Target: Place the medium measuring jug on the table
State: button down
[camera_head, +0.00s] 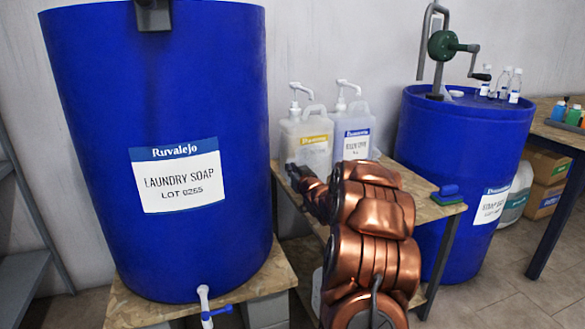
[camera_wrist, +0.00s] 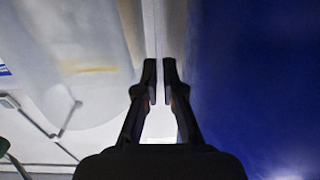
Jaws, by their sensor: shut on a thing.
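My gripper (camera_wrist: 160,82) points away from the wrist camera, its two dark fingers close together with a narrow pale gap between them. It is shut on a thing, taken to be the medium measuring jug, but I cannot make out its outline. In the head view my copper arm reaches over the small wooden table (camera_head: 421,208) between the two blue drums. A pale translucent body with a yellowish band (camera_wrist: 95,68) fills the left of the wrist view.

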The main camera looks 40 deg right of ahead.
jog(key=shift+f, duration=0.65)
dwell(0.6)
jog(key=c, duration=1.2)
grip_release()
jog(key=v, duration=1.2)
jog(key=shift+r, duration=0.15)
jog(key=shift+a, duration=0.1)
